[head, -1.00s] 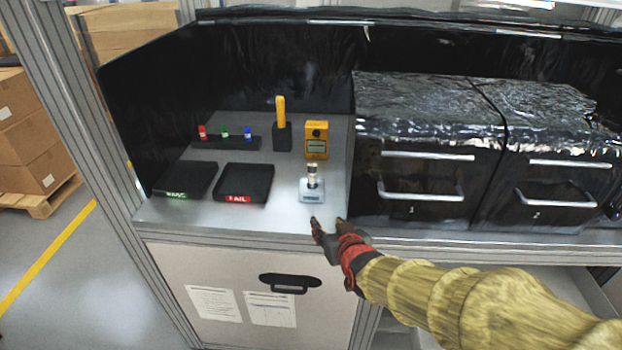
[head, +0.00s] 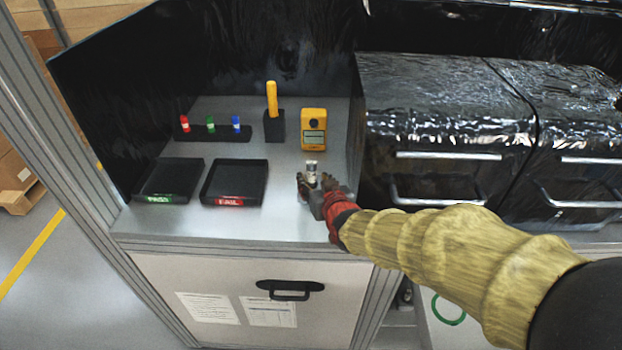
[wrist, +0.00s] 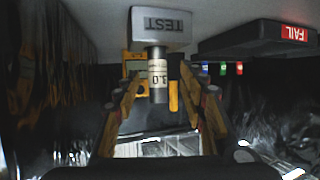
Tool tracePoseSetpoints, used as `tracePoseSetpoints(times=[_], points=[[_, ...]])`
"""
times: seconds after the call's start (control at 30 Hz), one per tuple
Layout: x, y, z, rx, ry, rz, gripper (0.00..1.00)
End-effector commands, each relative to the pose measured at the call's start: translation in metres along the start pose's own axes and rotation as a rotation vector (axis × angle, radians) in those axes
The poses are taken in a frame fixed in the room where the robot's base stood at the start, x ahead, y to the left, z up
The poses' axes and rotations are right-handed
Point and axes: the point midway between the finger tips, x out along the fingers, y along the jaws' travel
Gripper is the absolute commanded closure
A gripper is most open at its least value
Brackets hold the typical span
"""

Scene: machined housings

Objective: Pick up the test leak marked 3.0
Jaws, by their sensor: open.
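The test leak (wrist: 158,78) is a small metal cylinder with a pale label reading 3.0. It stands in a light grey block marked TEST (wrist: 160,27), which appears upside down in the wrist view. In the head view the top of the test leak (head: 312,167) shows above my gripper (head: 312,188), which hides most of the block. In the wrist view my gripper (wrist: 160,92) is open, with one finger on each side of the cylinder and visible gaps. I see no contact with it.
A yellow meter (head: 314,129) stands behind the test leak, with a black holder (head: 274,127) beside it. Trays marked PASS (head: 168,181) and FAIL (head: 234,184) lie to the left. A rack (head: 215,134) holds red, green and blue pieces. Black-covered drawers (head: 450,150) stand close on the right.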

Motion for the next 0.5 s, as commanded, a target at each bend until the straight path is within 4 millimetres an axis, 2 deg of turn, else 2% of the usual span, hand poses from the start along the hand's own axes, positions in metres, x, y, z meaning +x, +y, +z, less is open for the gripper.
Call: tracePoseSetpoints(times=[0.3, 0.5], points=[[0.041, 0.004, -0.004, -0.001, 0.000, 0.000, 0.59], [0.047, 0.004, -0.005, -0.001, 0.001, 0.000, 0.59]])
